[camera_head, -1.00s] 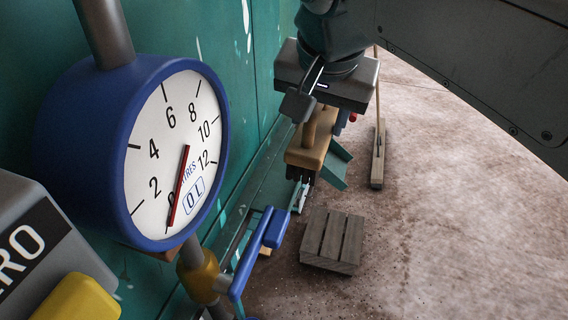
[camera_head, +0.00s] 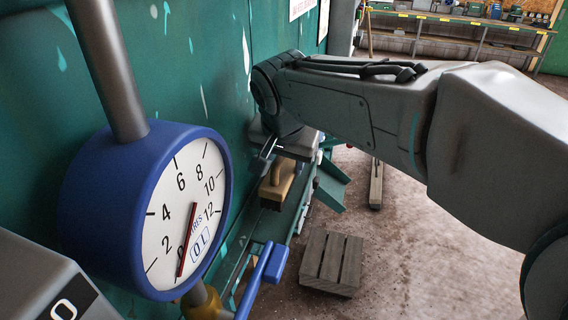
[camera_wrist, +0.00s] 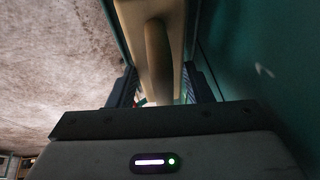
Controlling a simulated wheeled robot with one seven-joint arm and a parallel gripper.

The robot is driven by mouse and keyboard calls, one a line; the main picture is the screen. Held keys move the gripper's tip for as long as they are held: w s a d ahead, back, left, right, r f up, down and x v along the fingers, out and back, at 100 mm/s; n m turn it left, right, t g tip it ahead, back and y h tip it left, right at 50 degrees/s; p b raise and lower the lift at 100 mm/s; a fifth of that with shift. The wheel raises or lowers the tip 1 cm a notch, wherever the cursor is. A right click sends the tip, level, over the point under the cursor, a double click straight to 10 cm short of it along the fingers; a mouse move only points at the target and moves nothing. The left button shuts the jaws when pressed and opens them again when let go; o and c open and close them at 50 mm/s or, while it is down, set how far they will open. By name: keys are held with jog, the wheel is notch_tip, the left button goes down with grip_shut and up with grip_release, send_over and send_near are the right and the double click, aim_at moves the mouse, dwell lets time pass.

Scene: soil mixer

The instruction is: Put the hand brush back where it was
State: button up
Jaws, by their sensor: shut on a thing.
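The hand brush (camera_head: 277,183) has a tan wooden body with dark bristles underneath. My gripper (camera_head: 281,160) is shut on its handle and holds it close to the green machine wall in the head view. In the wrist view the hand brush (camera_wrist: 158,50) runs up from between the two dark fingers of my gripper (camera_wrist: 160,88). A narrow green ledge (camera_head: 290,222) runs along the wall below and beside the brush. I cannot tell whether the brush touches the ledge.
A blue-rimmed dial (camera_head: 190,212) stands at the near left. A blue lever (camera_head: 268,262) is below the brush. A wooden crate-like step (camera_head: 331,262) is on the floor. A workbench (camera_head: 460,35) is at the far back. Open floor lies to the right.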

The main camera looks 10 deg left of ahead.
jog(key=shift+f, duration=0.85)
jog(key=o, duration=1)
jog(key=shift+f, duration=0.1)
jog(key=v, duration=1.2)
jog(key=d+f, duration=0.4)
jog(key=d, duration=0.3)
jog(key=d+f, duration=0.4)
jog(key=d, duration=0.3)
jog(key=shift+n+g+h, duration=0.5)
jog(key=shift+n+g, duration=0.1)
jog(key=s+d+f, duration=0.6)
jog(key=d+f, duration=0.1)
jog(key=s+d+f, duration=0.3)
jog(key=d+f, duration=0.1)
jog(key=shift+s+d+f+b, duration=0.1)
jog(key=shift+f+b, duration=0.1)
jog(key=shift+b, duration=0.2)
